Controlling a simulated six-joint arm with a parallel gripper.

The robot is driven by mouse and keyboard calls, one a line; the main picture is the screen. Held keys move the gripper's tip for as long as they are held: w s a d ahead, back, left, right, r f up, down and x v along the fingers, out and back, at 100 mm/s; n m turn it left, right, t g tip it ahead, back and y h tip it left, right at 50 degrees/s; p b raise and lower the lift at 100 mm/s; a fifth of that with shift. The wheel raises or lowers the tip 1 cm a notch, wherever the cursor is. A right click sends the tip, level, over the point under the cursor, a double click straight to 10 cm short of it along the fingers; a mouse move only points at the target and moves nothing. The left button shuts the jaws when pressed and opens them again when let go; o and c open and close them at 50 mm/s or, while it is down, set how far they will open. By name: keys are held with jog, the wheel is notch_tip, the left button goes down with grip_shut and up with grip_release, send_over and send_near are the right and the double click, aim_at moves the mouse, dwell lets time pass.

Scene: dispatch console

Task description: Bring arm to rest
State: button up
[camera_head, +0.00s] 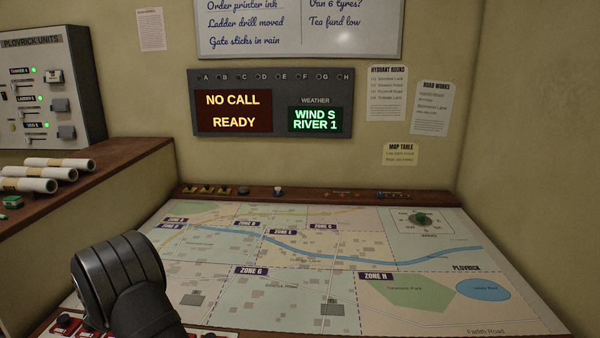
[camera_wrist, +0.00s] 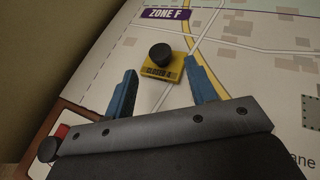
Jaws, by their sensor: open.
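My gripper (camera_wrist: 160,70) is open in the wrist view, with its two blue fingers apart and nothing clamped between them. A yellow block with a black knob (camera_wrist: 158,69) sits on the map just beyond and between the fingertips, below the purple ZONE F label (camera_wrist: 164,13). In the head view my dark arm covers the lower left of the map table (camera_head: 330,230). My fingers and the yellow block are hidden there behind the arm.
Red pieces (camera_head: 65,325) stand on the table's wooden front edge at lower left. Several small pieces line the back ledge (camera_head: 310,193), and a green piece (camera_head: 420,218) stands at the map's far right. Rolled papers (camera_head: 40,172) lie on the left shelf. The map's middle and right are mostly clear.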

jog(key=x, duration=0.7)
jog(key=shift+w+r, duration=0.15)
jog(key=shift+r, duration=0.25)
notch_tip(320, 180, up, 3)
jog(key=shift+r, duration=0.15)
jog(key=w+d+r, duration=0.3)
jog(key=d+r, duration=0.4)
jog(key=d, duration=0.4)
jog(key=w+d+m+h, duration=0.3)
jog(key=d+m+h, duration=0.55)
jog(key=d, duration=1.75)
jog(key=s+d+m+g+h, duration=0.3)
jog(key=s+d, duration=0.3)
jog(key=d, duration=0.7)
jog(key=s+d+m+g+h, duration=0.2)
jog(key=s+d+m+h, duration=0.4)
jog(key=d, duration=0.8)
jog(key=shift+s+f+g, duration=0.2)
jog(key=shift+f+g, duration=0.05)
jog(key=shift+g, duration=0.15)
